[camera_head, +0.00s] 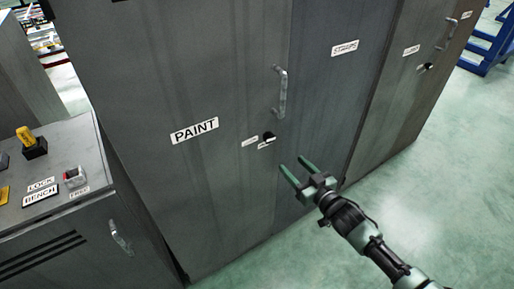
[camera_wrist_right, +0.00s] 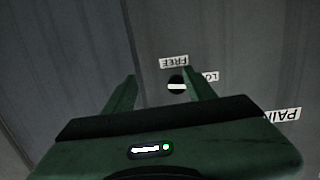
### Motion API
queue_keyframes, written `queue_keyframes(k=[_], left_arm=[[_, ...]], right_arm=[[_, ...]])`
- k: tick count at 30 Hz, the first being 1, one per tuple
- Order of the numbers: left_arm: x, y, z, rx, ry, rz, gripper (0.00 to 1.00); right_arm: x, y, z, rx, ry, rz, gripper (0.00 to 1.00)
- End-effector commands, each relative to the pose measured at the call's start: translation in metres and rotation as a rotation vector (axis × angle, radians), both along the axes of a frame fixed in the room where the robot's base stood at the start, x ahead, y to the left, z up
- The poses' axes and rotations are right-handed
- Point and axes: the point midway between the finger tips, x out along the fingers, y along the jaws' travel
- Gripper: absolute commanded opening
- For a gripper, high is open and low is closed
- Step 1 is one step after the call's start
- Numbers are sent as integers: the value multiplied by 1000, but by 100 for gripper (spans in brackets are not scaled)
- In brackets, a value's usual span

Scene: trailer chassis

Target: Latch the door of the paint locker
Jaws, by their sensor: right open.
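The paint locker (camera_head: 215,165) is a tall grey cabinet with a PAINT label and an upright bar handle (camera_head: 281,92). Its door looks shut, lying about flush with the STRAPS panel. A round black latch knob (camera_head: 269,136) sits below the handle, with two small labels beside it. In the right wrist view the knob (camera_wrist_right: 177,86) carries a light bar lying roughly level; a FREE label (camera_wrist_right: 174,62) and a partly hidden LO... label (camera_wrist_right: 210,76) adjoin it. My right gripper (camera_head: 292,163) is open and empty, apart from the door, low and right of the knob. My left gripper is not in view.
A grey lock bench (camera_head: 75,205) at left holds a yellow-topped device (camera_head: 30,142) and a small red-and-white block (camera_head: 74,177). Another locker (camera_head: 425,75) with a handle stands to the right. The green floor (camera_head: 420,190) at right is clear; a blue frame (camera_head: 490,50) stands beyond.

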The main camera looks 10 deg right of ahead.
Motion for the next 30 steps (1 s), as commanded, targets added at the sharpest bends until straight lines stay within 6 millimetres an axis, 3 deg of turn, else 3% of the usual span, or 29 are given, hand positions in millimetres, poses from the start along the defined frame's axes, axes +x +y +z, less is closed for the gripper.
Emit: queue_keyframes(k=[1,3,6,19,30], left_arm=[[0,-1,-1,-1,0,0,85],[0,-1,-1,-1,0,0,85],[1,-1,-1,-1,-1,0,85],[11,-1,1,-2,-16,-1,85],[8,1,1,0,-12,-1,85]], right_arm=[[2,5,20,11,-36,21,55],[4,10,36,22,-64,38,55],[9,15,44,30,-79,47,55],[68,35,44,28,-78,44,55],[78,39,43,29,-77,45,55]])
